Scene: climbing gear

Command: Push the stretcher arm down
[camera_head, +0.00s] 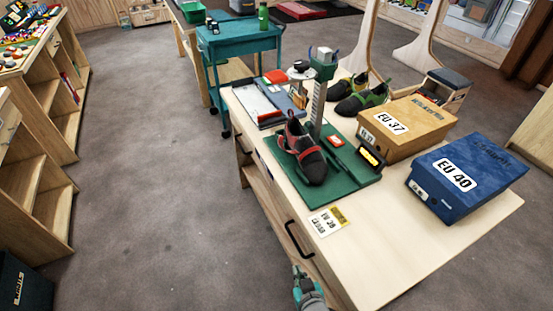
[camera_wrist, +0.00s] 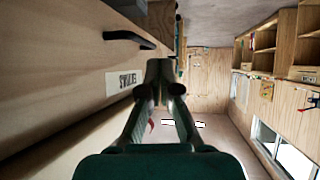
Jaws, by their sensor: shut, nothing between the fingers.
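The shoe stretcher stands on the wooden bench in the head view, with a green base (camera_head: 348,187), a grey toothed column (camera_head: 318,105) and a green head (camera_head: 323,68) at the top. No separate lever stands out clearly; a pale piece (camera_head: 325,53) tops the head, and I cannot tell whether it is the stretcher arm. A red and black climbing shoe (camera_head: 312,163) sits on the base in front of the column. My gripper (camera_head: 300,272) is low beside the bench's front side, well apart from the stretcher. In the wrist view my gripper (camera_wrist: 160,75) is shut and empty.
An EU 37 box (camera_head: 425,118) and a blue EU 40 box (camera_head: 470,185) stand right of the stretcher. More shoes (camera_head: 355,98) lie behind it. A black drawer handle (camera_head: 298,240) juts from the bench (camera_head: 400,255). The floor left of the bench is clear.

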